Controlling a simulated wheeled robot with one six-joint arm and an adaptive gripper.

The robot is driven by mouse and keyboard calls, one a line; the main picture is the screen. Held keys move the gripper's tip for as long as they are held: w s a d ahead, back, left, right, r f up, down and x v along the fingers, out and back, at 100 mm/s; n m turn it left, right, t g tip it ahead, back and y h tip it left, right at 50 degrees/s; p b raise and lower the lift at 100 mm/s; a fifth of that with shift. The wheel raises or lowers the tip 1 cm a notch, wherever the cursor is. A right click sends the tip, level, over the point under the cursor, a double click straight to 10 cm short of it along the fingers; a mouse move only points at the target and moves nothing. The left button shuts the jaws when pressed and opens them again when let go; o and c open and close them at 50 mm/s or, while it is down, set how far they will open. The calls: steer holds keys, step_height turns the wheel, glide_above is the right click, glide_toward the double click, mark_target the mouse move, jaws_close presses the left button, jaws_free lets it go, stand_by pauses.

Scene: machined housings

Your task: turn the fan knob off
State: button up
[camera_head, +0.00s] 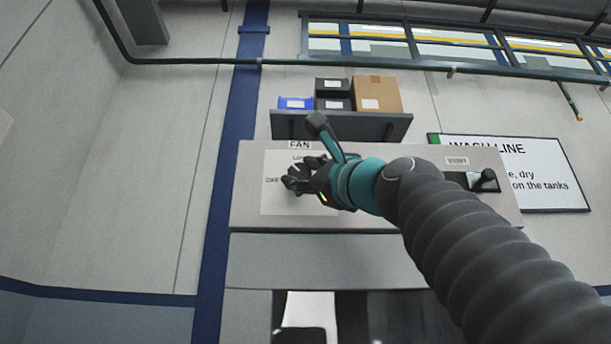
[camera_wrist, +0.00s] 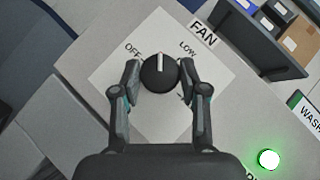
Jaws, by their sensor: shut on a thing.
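The fan knob (camera_wrist: 159,76) is a round black dial with a white pointer line, on a pale square plate (camera_wrist: 112,77) in the wrist view. Its pointer stands between the OFF mark (camera_wrist: 132,48) and the LOW mark (camera_wrist: 187,47). My gripper (camera_wrist: 160,72) has one finger on each side of the knob and is shut on it. In the head view my gripper (camera_head: 303,180) is at the panel under the FAN label (camera_head: 299,145), and it largely hides the knob.
The knob's plate is on a grey panel (camera_head: 250,190). A lit green button (camera_wrist: 268,159) shows in the wrist view. Above is a shelf (camera_head: 390,128) with bins and a cardboard box (camera_head: 378,93). A WASH LINE sign (camera_head: 550,175) hangs at right.

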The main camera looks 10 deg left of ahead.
steer(key=n+g+p, duration=0.1)
steer(key=p, duration=0.1)
steer(key=r+n+g+p, duration=0.1)
steer(key=n, duration=0.1)
steer(key=shift+d+n+g+p, duration=0.15)
steer(key=shift+n+g+p, duration=0.15)
steer(key=shift+g+p, duration=0.1)
steer(key=n+g+h+p, duration=0.1)
steer(key=n+g+p, duration=0.1)
steer(key=p, duration=0.3)
steer(key=shift+r+n+g, duration=0.15)
steer(key=shift+n+g, duration=0.15)
steer(key=shift+n, duration=0.3)
steer(key=shift+n+h+p, duration=0.5)
steer(key=shift+p, duration=0.5)
steer(key=shift+f+n+g+h, duration=0.25)
steer(key=shift+n+g+h, duration=0.05)
steer(key=shift+n+g, duration=0.2)
steer(key=shift+h, duration=0.3)
steer(key=o, duration=1.1)
